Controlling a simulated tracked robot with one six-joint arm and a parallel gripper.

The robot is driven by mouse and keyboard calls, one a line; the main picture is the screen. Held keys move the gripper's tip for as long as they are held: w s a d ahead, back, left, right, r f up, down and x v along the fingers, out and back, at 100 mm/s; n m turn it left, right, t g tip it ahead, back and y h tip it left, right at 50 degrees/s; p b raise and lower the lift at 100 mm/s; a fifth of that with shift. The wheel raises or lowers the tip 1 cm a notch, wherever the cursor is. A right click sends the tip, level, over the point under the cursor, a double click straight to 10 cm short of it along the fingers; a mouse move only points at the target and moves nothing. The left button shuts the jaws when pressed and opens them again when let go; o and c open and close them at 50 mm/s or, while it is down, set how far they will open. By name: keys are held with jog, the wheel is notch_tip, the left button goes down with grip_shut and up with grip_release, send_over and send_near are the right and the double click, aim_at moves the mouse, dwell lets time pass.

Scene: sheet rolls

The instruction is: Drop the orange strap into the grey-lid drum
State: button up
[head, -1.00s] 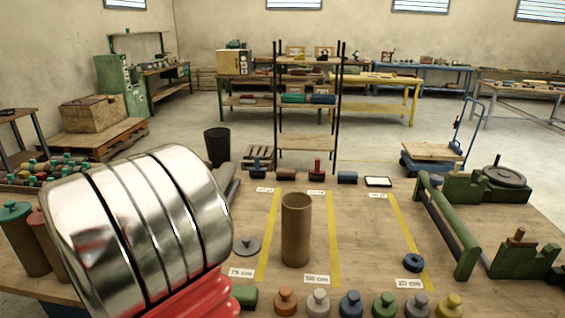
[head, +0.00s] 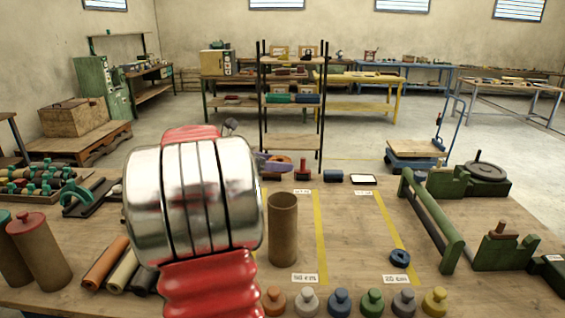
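An open brown drum (head: 283,232) stands upright on the bench, right of my arm. It has no lid on, and its inside bottom is hidden. The grey lid that lay left of it is now hidden behind my arm. I cannot make out the orange strap in any view. My large silver-and-red arm covers the middle left. A purple piece (head: 274,163) sticks out behind it and may be part of my gripper. The fingertips and anything held are not clear.
Drums with a red lid (head: 25,222) and a green lid stand at the left. Rolls (head: 107,262) lie beside them. Several knobbed weights (head: 339,302) line the front edge. A blue ring (head: 399,258) and a green roller stand (head: 433,222) are at the right.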

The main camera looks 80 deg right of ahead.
jog(key=shift+s+d+r+g, duration=0.1)
jog(key=shift+s+d+g, duration=0.05)
jog(key=shift+s, duration=0.45)
jog(key=shift+s+d+r+g, duration=0.1)
jog(key=shift+s+d+g, duration=0.05)
jog(key=shift+s, duration=0.4)
jog(key=shift+f, duration=0.1)
jog(key=shift+f, duration=2.9)
